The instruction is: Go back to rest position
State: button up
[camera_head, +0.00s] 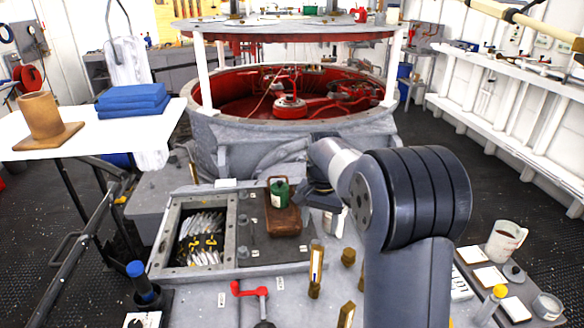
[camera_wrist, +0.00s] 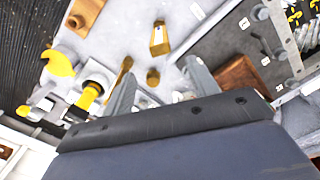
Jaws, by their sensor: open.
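My gripper (camera_head: 320,196) is over the deck just right of the brown block, with my arm reaching in from the right. In the wrist view my gripper (camera_wrist: 160,82) has its two grey fingers spread apart, with nothing held between them. Beyond the fingers are a hex brass post (camera_wrist: 159,40) and a round brass knob (camera_wrist: 153,76). In the head view the fingertips are mostly hidden by the wrist.
An open hatch (camera_head: 157,255) lies left of the block. A red-handled valve (camera_head: 249,290) and upright brass posts (camera_head: 315,272) stand in front. A large red-lined drum (camera_head: 215,125) rises behind. A mug (camera_head: 505,240) stands at right. A white table (camera_head: 85,135) is at left.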

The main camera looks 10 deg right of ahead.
aim_at(318, 248)
notch_tip(318, 248, down, 10)
jog(key=shift+p, duration=0.35)
jog(key=shift+r+p, duration=0.3)
jog(key=shift+r, duration=0.15)
